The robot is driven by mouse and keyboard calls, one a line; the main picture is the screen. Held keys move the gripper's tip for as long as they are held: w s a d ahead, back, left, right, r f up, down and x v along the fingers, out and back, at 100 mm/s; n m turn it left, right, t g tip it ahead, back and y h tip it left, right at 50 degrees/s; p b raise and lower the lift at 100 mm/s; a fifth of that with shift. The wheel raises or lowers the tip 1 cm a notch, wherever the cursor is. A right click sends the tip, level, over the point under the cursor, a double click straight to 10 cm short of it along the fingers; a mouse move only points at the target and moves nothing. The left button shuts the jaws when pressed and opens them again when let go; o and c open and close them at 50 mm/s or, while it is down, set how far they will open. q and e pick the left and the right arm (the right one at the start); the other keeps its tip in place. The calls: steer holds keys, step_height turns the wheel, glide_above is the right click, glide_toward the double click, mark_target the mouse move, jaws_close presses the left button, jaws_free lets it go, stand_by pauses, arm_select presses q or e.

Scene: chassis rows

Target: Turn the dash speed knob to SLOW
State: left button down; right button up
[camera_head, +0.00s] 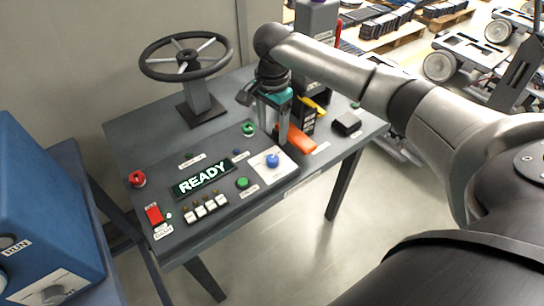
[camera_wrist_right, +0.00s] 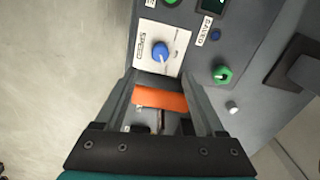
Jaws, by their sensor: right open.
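A blue knob (camera_head: 272,160) sits on a white plate (camera_head: 285,168) near the front right of the grey dash panel (camera_head: 215,228). My left gripper is not in view.
The orange handle (camera_head: 300,140) stands right of the gripper. A green knob (camera_head: 248,129), a green button (camera_head: 243,183) and a lit READY display (camera_head: 202,179) lie left of the knob. A steering wheel (camera_head: 160,68) rises at the back left. A blue cabinet (camera_head: 45,215) stands at the left.

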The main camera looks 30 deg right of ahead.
mark_target(272, 158)
step_height(272, 158, down, 10)
steer(key=shift+f+b, duration=0.2)
steer(key=shift+b, duration=1)
jaws_close()
